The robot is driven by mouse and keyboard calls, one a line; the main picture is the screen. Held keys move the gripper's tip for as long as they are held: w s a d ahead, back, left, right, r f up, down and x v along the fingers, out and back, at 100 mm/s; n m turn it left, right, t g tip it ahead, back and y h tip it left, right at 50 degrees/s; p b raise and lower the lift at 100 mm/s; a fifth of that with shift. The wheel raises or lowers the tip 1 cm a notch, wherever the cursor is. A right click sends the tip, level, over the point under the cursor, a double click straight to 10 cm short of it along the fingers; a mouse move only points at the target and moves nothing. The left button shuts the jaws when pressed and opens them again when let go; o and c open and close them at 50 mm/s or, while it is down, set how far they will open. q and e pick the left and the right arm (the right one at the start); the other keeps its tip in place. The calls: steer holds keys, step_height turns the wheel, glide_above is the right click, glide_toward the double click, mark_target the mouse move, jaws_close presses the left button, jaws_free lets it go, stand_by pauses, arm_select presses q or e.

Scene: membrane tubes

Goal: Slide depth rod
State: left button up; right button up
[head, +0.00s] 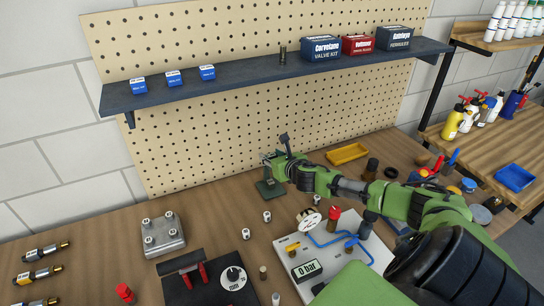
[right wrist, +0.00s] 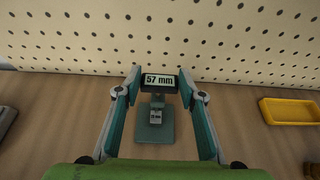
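The depth gauge stands on the bench near the pegboard. Its green base (head: 271,188) shows in the head view, partly covered by my right gripper (head: 277,150). In the right wrist view, its black display (right wrist: 159,80) reads "57 mm" and sits between the fingertips of my right gripper (right wrist: 159,75). The fingers are spread, one on each side of the display; I cannot tell whether they touch it. Below the display are a small labelled block (right wrist: 155,115) and the square green base (right wrist: 153,131). The rod itself is not clearly visible. My left gripper is out of view.
A yellow tray (head: 347,154) lies right of the gauge. A wall shelf (head: 240,75) with boxes hangs above it. A metal block (head: 162,235), a black device (head: 210,285) and a white panel with a "0 bar" display (head: 307,269) are nearer the front. Several small cylinders stand between.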

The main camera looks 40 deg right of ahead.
steer(key=shift+o, duration=1.4)
steer(key=v, duration=1.2)
steer(key=shift+d, duration=0.1)
